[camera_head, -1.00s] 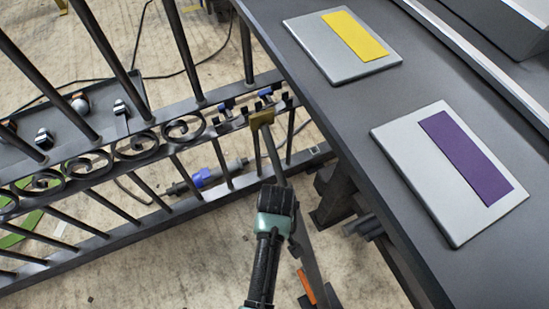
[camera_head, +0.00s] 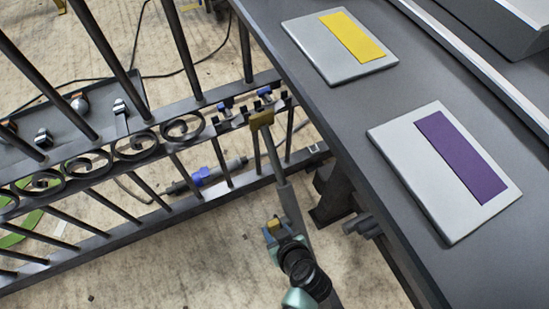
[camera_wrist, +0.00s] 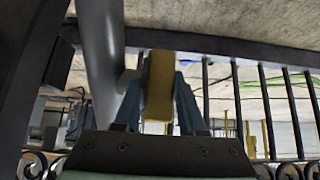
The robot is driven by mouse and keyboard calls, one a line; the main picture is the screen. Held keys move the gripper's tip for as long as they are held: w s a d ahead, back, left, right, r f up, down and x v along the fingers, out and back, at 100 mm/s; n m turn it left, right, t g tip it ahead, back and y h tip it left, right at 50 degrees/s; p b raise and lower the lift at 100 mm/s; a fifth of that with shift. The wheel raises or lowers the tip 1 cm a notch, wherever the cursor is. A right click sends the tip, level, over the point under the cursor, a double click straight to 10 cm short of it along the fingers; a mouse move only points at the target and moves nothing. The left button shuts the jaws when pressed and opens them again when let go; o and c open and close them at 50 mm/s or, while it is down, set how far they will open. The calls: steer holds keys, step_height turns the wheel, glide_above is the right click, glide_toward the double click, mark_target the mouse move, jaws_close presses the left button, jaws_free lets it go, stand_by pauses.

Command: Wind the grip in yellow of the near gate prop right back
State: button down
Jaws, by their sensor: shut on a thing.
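The near gate prop (camera_head: 291,202) is a grey tube slanting down from a yellow bracket (camera_head: 261,120) on the gate; its lower end is hidden behind my arm. My gripper (camera_head: 273,229) is beside the tube, below the bracket. In the wrist view my gripper (camera_wrist: 158,100) has its blue-grey fingers shut on the yellow grip (camera_wrist: 159,80), one on each side. The grip stands out beside the grey tube, which shows at left in the wrist view (camera_wrist: 98,45). In the head view only a small yellow patch of the grip shows at my fingers.
A dark gate (camera_head: 130,150) with bars and scrolls spans the left. A dark bench (camera_head: 345,125) at right carries two grey plates with yellow (camera_head: 353,37) and purple (camera_head: 461,157) panels. Its leg and rail stand close to the prop. The floor (camera_head: 190,265) in front of the gate is clear.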

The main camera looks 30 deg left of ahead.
steer(key=shift+t+y+b, duration=0.3)
steer(key=shift+y+b, duration=0.1)
steer(key=c, duration=0.8)
jaws_free()
steer(key=shift+o, duration=0.2)
steer(key=p+v, duration=0.6)
steer(key=v, duration=0.7)
